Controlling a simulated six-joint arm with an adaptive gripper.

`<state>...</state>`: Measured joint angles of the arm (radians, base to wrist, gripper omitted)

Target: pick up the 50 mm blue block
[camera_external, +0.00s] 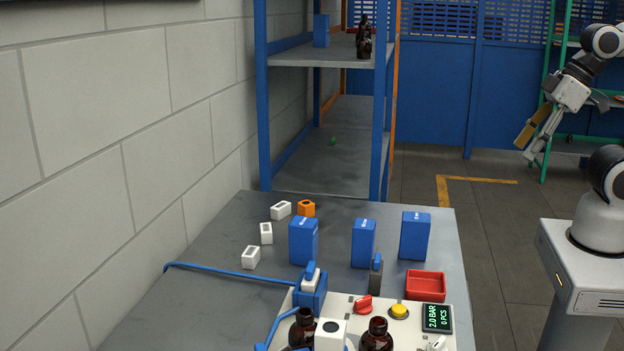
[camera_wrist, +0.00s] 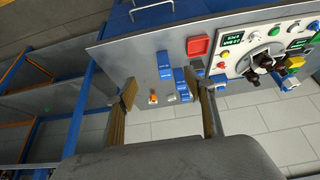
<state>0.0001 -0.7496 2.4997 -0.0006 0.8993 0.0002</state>
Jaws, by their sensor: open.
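Three upright blue blocks with small white labels stand on the grey table in the external view: a left one (camera_external: 303,242), a middle one (camera_external: 363,244) and a right one (camera_external: 415,237). The labels are too small to read, so I cannot tell which is the 50 mm one. Blue blocks (camera_wrist: 165,65) also show in the wrist view, small and partly overlapping. My gripper (camera_external: 530,146) is open and empty, raised well to the right of the table and apart from the blocks. In the wrist view its two fingers (camera_wrist: 168,105) are spread wide.
An orange block (camera_external: 306,208) and white blocks (camera_external: 250,258) lie at the left. A control panel (camera_external: 400,325) with dark bottles (camera_external: 376,336) is in front. A blue shelf rack (camera_external: 263,100) stands behind the table.

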